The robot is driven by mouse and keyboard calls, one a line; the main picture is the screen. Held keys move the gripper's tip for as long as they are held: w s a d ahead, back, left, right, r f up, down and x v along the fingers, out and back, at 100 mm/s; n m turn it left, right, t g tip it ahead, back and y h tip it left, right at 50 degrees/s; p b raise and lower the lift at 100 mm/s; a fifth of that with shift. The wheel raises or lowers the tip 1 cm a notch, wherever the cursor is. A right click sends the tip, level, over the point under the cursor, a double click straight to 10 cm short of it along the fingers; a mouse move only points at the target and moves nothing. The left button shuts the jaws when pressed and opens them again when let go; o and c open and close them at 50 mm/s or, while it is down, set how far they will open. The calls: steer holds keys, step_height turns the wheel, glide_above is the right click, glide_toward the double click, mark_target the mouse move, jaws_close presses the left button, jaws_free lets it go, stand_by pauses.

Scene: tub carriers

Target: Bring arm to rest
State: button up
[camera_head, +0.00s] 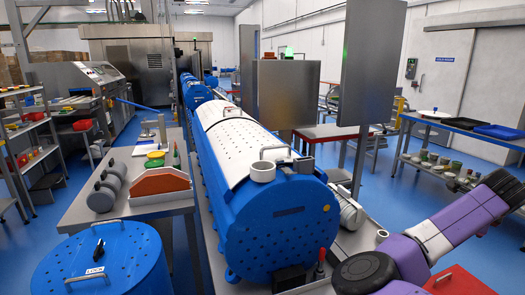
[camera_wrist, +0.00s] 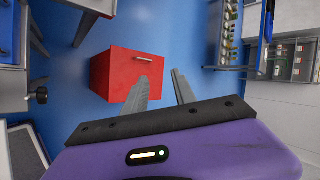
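My gripper is cut off by the right edge there. In the wrist view, my gripper (camera_wrist: 168,90) has two grey fingers standing apart with a gap between them. Nothing is held between the fingers. Beyond them is blue floor, and a red box (camera_wrist: 112,66) with a metal handle lies behind the left finger, apart from it as far as I can tell. The red box also shows at the bottom right of the head view (camera_head: 462,282).
A large blue perforated drum (camera_head: 270,225) with a white lid stands in the middle. A blue tub (camera_head: 120,270) is at lower left, by a table with grey rollers (camera_head: 108,187) and an orange-fronted bin (camera_head: 160,184). A blue-topped bench (camera_head: 470,128) stands at right.

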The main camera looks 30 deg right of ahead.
steer(key=s+d+r+n+g+h, duration=0.1)
steer(key=s+d+r+n+h, duration=0.15)
steer(key=r+n+h, duration=0.25)
steer(key=w+a+r+n+t+h, duration=0.1)
steer(key=w+a+r+n+h, duration=0.1)
steer(key=a+r+n+h, duration=0.25)
steer(key=w+a+f+n+t+y, duration=0.15)
steer(key=w+a+n+t, duration=0.25)
steer(key=a+n+t, duration=0.55)
steer(key=w+a+f+n+t+y, duration=0.15)
steer(key=w+a+n+t, duration=0.4)
steer(key=a, duration=0.75)
steer(key=s+a+f+n+y, duration=0.3)
steer(key=a, duration=0.4)
steer(key=s+a+f+n+t+y, duration=0.1)
steer(key=s+a+f+n+y, duration=0.2)
steer(key=a, duration=0.5)
steer(key=s+a+f+n+y, duration=0.2)
steer(key=a+n+y, duration=0.15)
steer(key=a, duration=0.35)
steer(key=s+a+f+g+y, duration=0.2)
steer(key=s+a+f, duration=0.2)
steer(key=s+a, duration=0.3)
steer(key=s+a+f+g+y, duration=0.2)
steer(key=s+a+f+y, duration=0.1)
steer(key=s+a, duration=0.4)
steer(key=shift+s+f+m, duration=0.3)
steer(key=shift+s+f, duration=0.35)
steer(key=shift+s, duration=0.5)
